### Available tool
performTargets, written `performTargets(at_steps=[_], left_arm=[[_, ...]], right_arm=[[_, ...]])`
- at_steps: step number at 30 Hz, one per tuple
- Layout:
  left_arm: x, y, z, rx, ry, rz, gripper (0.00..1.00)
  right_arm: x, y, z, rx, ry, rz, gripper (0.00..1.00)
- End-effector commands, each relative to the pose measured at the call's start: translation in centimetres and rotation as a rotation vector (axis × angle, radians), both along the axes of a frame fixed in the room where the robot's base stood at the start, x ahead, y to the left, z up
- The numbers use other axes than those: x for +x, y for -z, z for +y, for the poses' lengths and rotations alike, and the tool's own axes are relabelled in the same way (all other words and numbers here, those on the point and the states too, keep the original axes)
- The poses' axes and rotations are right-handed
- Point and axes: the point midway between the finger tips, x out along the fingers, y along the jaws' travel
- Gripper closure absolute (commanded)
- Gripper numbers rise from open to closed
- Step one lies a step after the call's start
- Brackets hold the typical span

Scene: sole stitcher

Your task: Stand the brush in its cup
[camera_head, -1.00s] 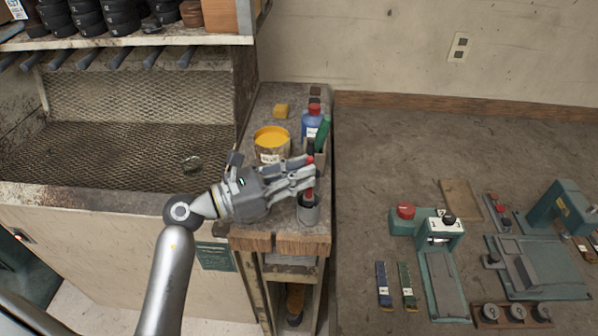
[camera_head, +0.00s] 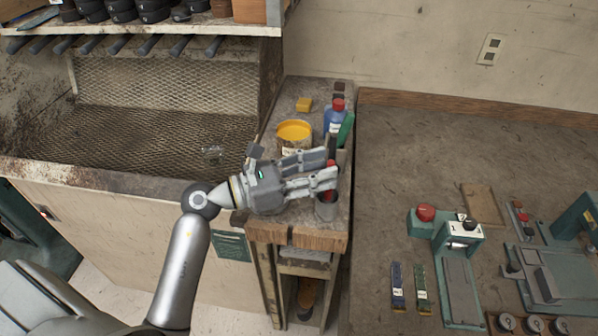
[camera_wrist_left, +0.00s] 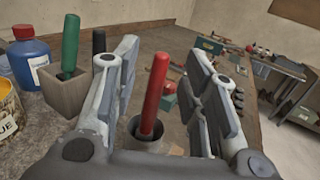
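The brush shows as a red handle (camera_wrist_left: 155,92) standing up out of a grey cup (camera_wrist_left: 143,130) in the left wrist view, leaning slightly right. Its lower end is inside the cup and hidden. In the head view the cup (camera_head: 326,207) stands near the front of the small wooden bench, and the handle is mostly covered by the fingers. My left gripper (camera_head: 325,172) is open above the cup. In the wrist view its fingers (camera_wrist_left: 160,85) are on both sides of the handle, with gaps visible. My right gripper is not in view.
Behind the gripper are a yellow tin (camera_head: 295,134), a blue bottle (camera_head: 335,118) and a holder (camera_wrist_left: 66,94) with green and black handles. A yellow block (camera_head: 304,104) lies farther back.

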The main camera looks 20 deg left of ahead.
Motion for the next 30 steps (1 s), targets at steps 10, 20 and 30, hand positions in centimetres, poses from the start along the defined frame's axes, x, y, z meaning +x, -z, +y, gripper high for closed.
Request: performTargets(at_steps=[10,20,30], left_arm=[[-4.7,0.4,4.8,0.003,-0.002,0.006,0.6],[-7.8,0.5,8.0,0.001,0.0,0.001,0.6],[-8.0,0.4,8.2,0.001,0.0,0.0,0.6]], right_arm=[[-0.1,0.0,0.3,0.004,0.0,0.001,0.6],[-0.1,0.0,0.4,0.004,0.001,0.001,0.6],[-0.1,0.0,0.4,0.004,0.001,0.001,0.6]])
